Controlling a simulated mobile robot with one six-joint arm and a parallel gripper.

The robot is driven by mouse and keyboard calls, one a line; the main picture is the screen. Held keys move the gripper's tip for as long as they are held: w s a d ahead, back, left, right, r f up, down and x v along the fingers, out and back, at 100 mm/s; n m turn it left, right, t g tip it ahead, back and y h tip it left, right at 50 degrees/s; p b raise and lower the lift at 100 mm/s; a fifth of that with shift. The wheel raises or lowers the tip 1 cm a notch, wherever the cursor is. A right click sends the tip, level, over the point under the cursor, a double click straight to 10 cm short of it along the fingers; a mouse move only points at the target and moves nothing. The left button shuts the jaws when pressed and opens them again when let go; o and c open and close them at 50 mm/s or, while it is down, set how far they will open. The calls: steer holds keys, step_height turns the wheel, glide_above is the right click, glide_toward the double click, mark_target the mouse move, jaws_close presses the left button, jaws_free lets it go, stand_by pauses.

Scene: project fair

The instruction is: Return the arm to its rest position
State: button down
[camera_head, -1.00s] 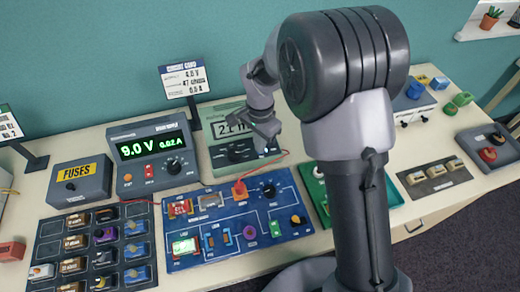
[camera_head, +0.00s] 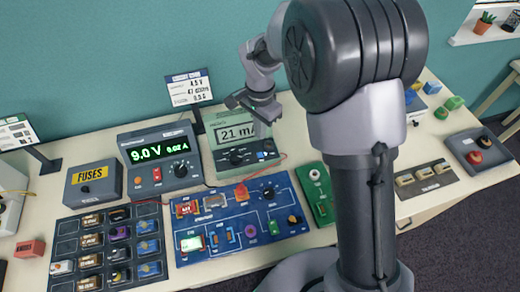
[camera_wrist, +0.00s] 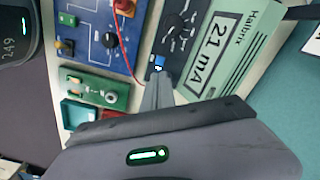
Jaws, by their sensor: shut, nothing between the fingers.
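My gripper (camera_head: 256,106) is raised above the green-grey meter (camera_head: 222,163), beside the wall, and is apart from the things on the table. In the wrist view my gripper's fingers (camera_wrist: 158,90) are together with nothing between them. Beyond them the meter (camera_wrist: 228,50) shows 21 mA on its display. The upper part of my arm hides part of the table's right middle in the head view.
A blue circuit board (camera_head: 226,246) with a red lead, a power supply (camera_head: 158,158) reading 9.0 V and a fuse box (camera_head: 94,182) stand below and left. A sign (camera_head: 188,88) stands close left of my gripper. The tray of fuses (camera_head: 68,242) is front left.

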stand_by(0.3)
steer(key=s+d+r+n+t+y+b, duration=0.1)
steer(key=s+d+r+t+b, duration=0.1)
steer(key=s+d+r+b, duration=0.45)
steer(key=s+d+r+n+t+b, duration=0.1)
steer(key=s+d+t+b, duration=0.1)
steer(key=s, duration=0.6)
steer(key=s+d+r+n+t+y+b, duration=0.1)
steer(key=s+n+b, duration=0.1)
steer(key=s, duration=0.6)
steer(key=shift+s+d+t, duration=0.35)
steer(key=shift+s+t, duration=0.05)
